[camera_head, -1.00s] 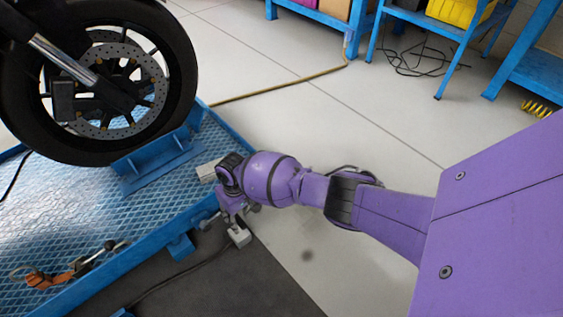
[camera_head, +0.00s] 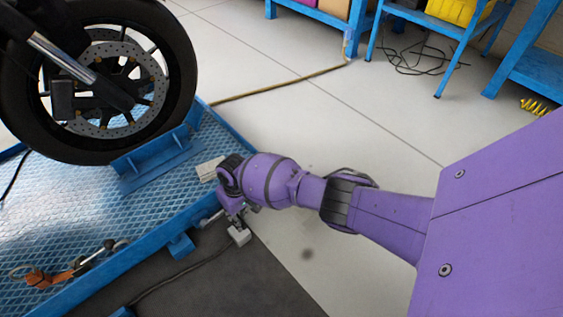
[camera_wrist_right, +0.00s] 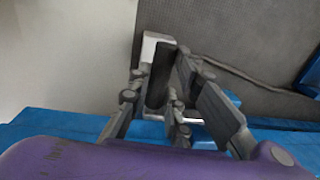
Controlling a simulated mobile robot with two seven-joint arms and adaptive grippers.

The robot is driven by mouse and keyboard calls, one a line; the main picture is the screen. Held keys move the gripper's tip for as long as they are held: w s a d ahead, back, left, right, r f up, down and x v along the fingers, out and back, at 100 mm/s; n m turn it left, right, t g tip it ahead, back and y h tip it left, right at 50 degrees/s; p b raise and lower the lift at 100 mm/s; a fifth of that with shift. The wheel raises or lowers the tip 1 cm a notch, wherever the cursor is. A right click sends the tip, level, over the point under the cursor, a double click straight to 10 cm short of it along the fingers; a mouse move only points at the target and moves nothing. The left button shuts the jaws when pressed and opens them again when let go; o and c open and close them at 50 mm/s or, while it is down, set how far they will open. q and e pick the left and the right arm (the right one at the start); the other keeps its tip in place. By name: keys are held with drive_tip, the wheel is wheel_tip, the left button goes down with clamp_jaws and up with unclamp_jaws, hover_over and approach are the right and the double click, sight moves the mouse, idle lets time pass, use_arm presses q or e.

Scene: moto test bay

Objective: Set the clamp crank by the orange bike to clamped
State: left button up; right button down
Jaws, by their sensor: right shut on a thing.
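The clamp crank (camera_head: 211,219) is at the right edge of the blue bike lift, by the front wheel of a bike. Its pale metal rod shows left of my right gripper (camera_head: 236,222), and the rest is mostly hidden by it. In the right wrist view my right gripper (camera_wrist_right: 172,95) has its fingers closed around the crank's dark grip (camera_wrist_right: 158,88). A pale metal bar (camera_wrist_right: 190,121) shows near the fingers. I cannot read the crank's exact angle. My left gripper is out of view.
The black front wheel (camera_head: 178,70) stands in a blue chock (camera_head: 158,160) on the lift (camera_head: 75,205). An orange strap (camera_head: 48,279) lies on its deck. A dark mat (camera_head: 235,285) with a cable lies beside it. Blue benches (camera_head: 410,15) stand behind.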

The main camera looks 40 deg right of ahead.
drive_tip(key=c, duration=1.7)
unclamp_jaws()
drive_tip(key=shift+w+d, duration=0.1)
drive_tip(key=shift+d, duration=0.1)
drive_tip(key=shift+o, duration=0.4)
drive_tip(key=shift+r, duration=0.1)
drive_tip(key=shift+a, duration=0.1)
wheel_tip(320, 180, up, 12)
drive_tip(key=d, duration=0.1)
drive_tip(key=shift+s+f, duration=0.2)
